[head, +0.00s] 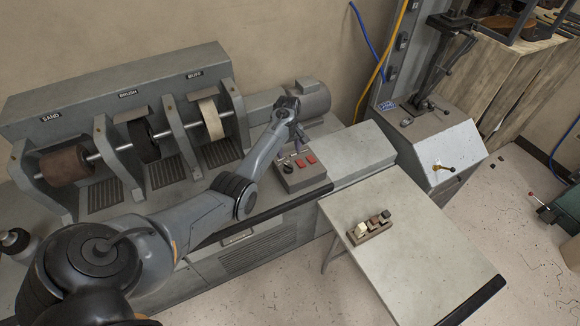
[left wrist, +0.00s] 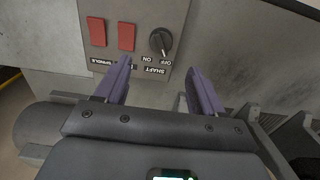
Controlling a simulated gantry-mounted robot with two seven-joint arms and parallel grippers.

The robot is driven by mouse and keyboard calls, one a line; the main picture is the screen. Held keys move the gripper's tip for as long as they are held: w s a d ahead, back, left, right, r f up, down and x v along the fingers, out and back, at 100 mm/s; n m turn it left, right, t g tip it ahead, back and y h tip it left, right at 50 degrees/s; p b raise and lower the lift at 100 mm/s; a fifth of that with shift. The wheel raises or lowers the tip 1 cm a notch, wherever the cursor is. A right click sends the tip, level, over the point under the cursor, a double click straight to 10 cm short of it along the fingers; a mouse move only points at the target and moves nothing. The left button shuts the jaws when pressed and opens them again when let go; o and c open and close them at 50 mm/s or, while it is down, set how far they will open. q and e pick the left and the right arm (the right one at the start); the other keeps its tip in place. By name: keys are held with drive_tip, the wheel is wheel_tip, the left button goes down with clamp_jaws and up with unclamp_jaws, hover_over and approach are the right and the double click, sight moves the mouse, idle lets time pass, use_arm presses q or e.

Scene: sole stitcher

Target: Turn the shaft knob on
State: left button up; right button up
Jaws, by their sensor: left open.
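The shaft knob (left wrist: 160,41) is a round black dial on the grey control box (left wrist: 135,14). Its OFF and ON labels and the SHAFT label show upside down in the left wrist view. The knob's light mark appears to point toward OFF. My left gripper (left wrist: 159,68) is open and empty, with its purple fingers on either side of the knob's line and short of it in the picture. My right gripper is not in view.
Two red switches (left wrist: 111,34) sit beside the knob. In the head view, a grey machine with sand, brush and buff wheels (head: 211,119) stands left of the box, and a motor (head: 308,98) stands behind. A side table (head: 430,235) holds a small block rack (head: 369,231).

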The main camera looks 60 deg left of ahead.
sight(289, 165)
use_arm(q)
wheel_tip(289, 165, down, 10)
drive_tip(key=b, duration=0.2)
drive_tip(key=shift+r+b, duration=0.2)
drive_tip(key=shift+b, duration=0.1)
drive_tip(key=shift+s, duration=0.1)
drive_tip(key=shift+c, duration=0.5)
drive_tip(key=c, duration=1)
